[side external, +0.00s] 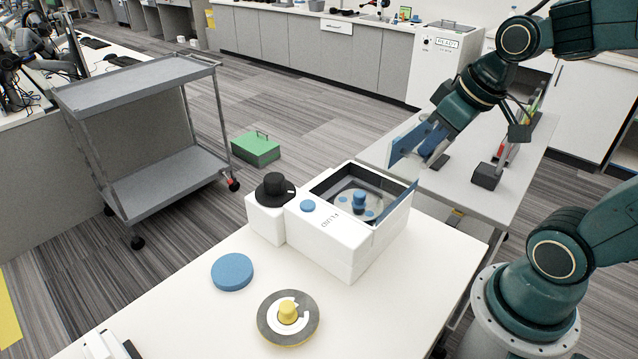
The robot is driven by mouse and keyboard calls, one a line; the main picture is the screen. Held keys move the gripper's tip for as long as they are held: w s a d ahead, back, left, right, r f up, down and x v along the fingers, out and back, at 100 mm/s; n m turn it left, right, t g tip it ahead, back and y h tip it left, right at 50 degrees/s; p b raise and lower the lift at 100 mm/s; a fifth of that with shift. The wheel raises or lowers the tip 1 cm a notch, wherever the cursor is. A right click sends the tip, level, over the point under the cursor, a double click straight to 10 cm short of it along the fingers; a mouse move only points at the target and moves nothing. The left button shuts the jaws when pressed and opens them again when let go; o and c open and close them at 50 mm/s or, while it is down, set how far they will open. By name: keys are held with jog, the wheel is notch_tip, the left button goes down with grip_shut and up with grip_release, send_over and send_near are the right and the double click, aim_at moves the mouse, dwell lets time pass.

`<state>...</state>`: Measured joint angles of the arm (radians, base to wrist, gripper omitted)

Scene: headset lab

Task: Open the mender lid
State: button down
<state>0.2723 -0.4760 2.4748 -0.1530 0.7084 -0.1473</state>
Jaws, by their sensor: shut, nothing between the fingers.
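A white box-shaped machine with dark lettering, which I take to be the mender (322,248), stands on the near white table. Its top is open, showing a grey disc with a blue knob (359,202) and small blue spots inside. A thin dark blue panel, seemingly the lid (396,206), stands tilted up along the right edge of the opening. My gripper (412,150) is above and behind the box's right side, apart from the panel. It is shut and holds nothing. The fingertips are small and partly edge-on in this view.
A blue disc (232,271) and a grey disc with a yellow knob (287,317) lie on the near table. A black-capped white block (268,214) adjoins the box. A narrow table (465,195) with tools is behind. A grey cart (142,88) stands left.

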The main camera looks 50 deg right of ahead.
jog(key=shift+r, duration=0.15)
jog(key=v, duration=1.3)
jog(key=shift+s, duration=0.15)
dwell(0.8)
jog(key=shift+s+r, duration=0.1)
jog(key=shift+r, duration=0.1)
jog(key=shift+a+f, duration=0.1)
jog(key=a+f, duration=0.3)
jog(key=f, duration=0.6)
jog(key=shift+f+t, duration=0.2)
jog(key=shift+t, duration=0.1)
dwell(0.5)
